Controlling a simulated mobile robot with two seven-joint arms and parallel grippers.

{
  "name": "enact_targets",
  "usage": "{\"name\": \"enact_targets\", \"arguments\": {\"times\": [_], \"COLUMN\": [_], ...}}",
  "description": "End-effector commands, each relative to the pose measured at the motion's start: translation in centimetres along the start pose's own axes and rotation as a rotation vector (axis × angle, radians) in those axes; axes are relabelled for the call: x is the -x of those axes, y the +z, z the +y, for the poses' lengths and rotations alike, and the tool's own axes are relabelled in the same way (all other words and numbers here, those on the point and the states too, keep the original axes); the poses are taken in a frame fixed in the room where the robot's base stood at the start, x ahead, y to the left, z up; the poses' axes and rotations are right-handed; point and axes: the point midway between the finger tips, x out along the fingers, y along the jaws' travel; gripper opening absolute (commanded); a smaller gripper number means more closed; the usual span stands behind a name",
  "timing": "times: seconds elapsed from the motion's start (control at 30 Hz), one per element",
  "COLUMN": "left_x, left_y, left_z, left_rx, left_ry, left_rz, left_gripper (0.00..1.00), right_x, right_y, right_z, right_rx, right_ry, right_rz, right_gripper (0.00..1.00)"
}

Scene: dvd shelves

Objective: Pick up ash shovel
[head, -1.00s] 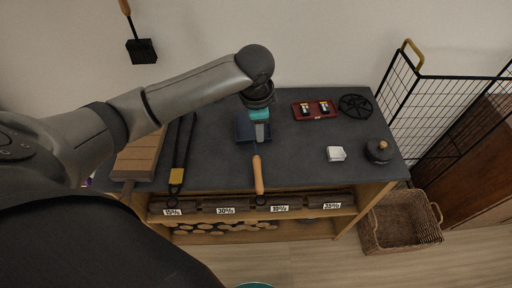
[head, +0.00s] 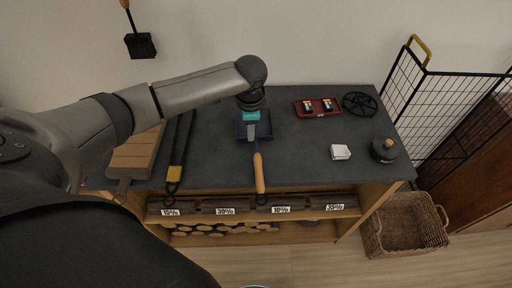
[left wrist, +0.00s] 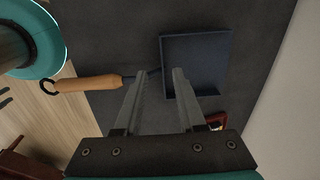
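The ash shovel, with a dark blue pan (head: 243,133) and a light wooden handle (head: 259,174), lies on the dark tabletop (head: 300,160), its handle reaching over the front edge. My left gripper (head: 252,134) is above the pan and hides part of it and of the neck. In the left wrist view the pan (left wrist: 195,52) is at upper middle and the handle (left wrist: 88,84) at left. My open left fingers (left wrist: 160,75) point at the thin neck and near edge of the pan, with nothing held between them. My right gripper is not in view.
Black tongs (head: 178,160) and a wooden board-like item (head: 137,156) lie left. A red tray (head: 318,108), black wheel-shaped trivet (head: 360,104), white block (head: 340,152) and dark pot (head: 384,151) stand right. A wire screen (head: 440,115) and wicker basket (head: 403,225) are beyond.

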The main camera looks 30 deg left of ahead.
Motion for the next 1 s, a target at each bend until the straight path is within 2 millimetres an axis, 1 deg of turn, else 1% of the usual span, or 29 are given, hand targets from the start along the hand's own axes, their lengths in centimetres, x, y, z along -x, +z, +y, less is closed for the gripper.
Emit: {"name": "enact_targets", "arguments": {"times": [0.2,0.3,0.4,0.6,0.67,0.97,1.0], "left_x": [-3.5,-4.5,-4.9,-4.9,-4.9,-4.8,-4.8], "left_y": [0.5,0.4,0.4,0.4,0.4,0.5,0.5], "left_z": [-0.3,-0.3,-0.3,-0.4,-0.4,-0.4,-0.4], "left_rx": [0.001,0.001,-0.001,-0.001,-0.001,0.0,0.0], "left_ry": [0.002,0.001,0.0,-0.001,-0.001,0.0,0.0], "left_rz": [-0.003,-0.001,0.0,0.0,0.0,-0.001,-0.001], "left_gripper": [0.39,0.39,0.39,0.39,0.34,0.0,0.0], "right_x": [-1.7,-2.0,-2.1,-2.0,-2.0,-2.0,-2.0], "right_y": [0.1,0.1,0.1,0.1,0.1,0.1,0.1], "right_z": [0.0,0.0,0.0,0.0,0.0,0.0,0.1], "right_rx": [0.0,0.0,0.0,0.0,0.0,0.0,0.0], "right_ry": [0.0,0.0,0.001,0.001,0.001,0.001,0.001], "right_rz": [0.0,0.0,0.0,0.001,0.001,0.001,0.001], "right_gripper": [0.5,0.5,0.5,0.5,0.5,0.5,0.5]}}
